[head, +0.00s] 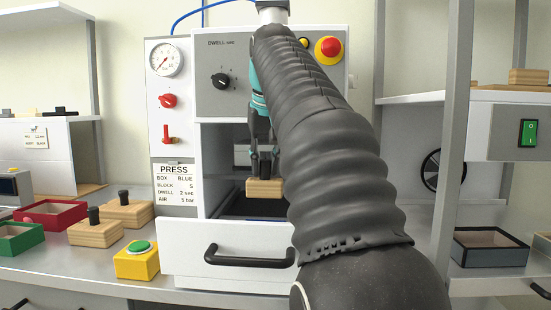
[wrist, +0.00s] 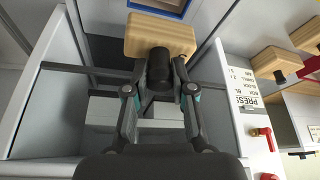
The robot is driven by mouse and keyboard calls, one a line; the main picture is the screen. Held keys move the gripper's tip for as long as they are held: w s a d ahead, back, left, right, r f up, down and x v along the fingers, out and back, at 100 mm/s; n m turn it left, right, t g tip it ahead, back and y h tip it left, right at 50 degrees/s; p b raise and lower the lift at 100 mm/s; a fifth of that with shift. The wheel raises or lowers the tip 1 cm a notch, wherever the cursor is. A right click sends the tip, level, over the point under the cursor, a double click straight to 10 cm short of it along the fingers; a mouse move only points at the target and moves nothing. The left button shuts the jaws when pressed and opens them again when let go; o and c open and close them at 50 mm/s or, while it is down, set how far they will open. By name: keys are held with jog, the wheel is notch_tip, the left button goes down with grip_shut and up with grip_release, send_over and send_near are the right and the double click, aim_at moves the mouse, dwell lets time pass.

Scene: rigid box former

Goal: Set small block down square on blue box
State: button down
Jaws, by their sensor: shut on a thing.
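My gripper (head: 263,158) is shut on the black knob of the small block (head: 265,188), a pale wooden piece. It holds the block in the open front of the press. In the wrist view the gripper (wrist: 160,72) has a finger on each side of the knob, and the block (wrist: 150,33) lies beyond it. The blue box (wrist: 160,10) shows only in part at the top edge of the wrist view, past the block. Its blue rim and pale inside are visible. The block hides part of it, and I cannot tell the gap between them.
The press drawer (head: 228,240) with a black handle is pulled out below. A card (head: 175,185) reads box blue, block S. Two larger knobbed blocks (head: 95,234), a yellow green-button box (head: 136,264) and red (head: 52,226) and green boxes stand left. Press walls flank my gripper.

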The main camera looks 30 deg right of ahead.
aim_at(265, 170)
jog(key=shift+a+f+b, duration=0.15)
jog(key=shift+f+b, duration=0.15)
jog(key=shift+f, duration=0.55)
jog(key=shift+f+b, duration=0.75)
jog(key=shift+f, duration=0.3)
jog(key=shift+f+b, duration=2)
jog(key=shift+f, duration=0.8)
dwell(0.9)
jog(key=c, duration=0.9)
grip_release()
jog(key=shift+r, duration=0.1)
jog(key=shift+v, duration=3.65)
